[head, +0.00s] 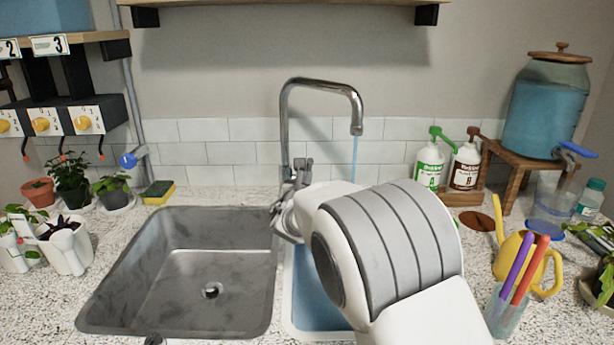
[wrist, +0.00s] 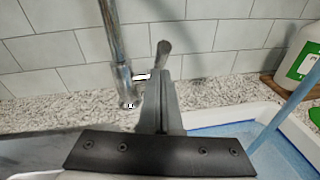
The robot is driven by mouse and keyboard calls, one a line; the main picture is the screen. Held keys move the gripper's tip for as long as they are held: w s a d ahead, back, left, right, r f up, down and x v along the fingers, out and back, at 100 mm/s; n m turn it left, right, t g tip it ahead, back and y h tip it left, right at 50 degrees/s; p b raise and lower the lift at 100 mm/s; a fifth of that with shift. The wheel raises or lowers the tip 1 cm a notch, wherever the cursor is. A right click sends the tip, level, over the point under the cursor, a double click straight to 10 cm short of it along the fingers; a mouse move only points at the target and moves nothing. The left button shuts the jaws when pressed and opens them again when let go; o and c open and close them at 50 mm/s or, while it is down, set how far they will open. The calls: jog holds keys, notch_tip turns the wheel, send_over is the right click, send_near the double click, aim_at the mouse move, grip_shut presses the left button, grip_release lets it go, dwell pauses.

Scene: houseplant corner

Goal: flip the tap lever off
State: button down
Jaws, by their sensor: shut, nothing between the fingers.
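The chrome tap (head: 285,125) stands behind the sinks, and a thin stream of blue water (head: 354,160) falls from its spout. The water also shows at the right of the wrist view (wrist: 290,105). The tap's upright pipe (wrist: 112,40) is in the wrist view, with the grey lever (wrist: 162,53) sticking up to its right. My gripper (wrist: 169,78) is shut and empty, its fingertips just in front of the lever and overlapping its lower part. I cannot tell whether they touch. In the head view my arm hides most of the gripper.
An empty steel sink (head: 190,270) lies left of a blue-filled basin (head: 310,290). Green (head: 429,165) and brown-labelled (head: 465,167) pump bottles stand behind right. A yellow watering can (head: 512,255) and a cup of pens (head: 503,315) are at right. Potted plants (head: 68,245) line the left.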

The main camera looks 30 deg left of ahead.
jog(key=shift+w+r, duration=0.2)
jog(key=shift+w, duration=0.05)
jog(key=shift+r+p, duration=0.15)
jog(key=shift+p, duration=0.2)
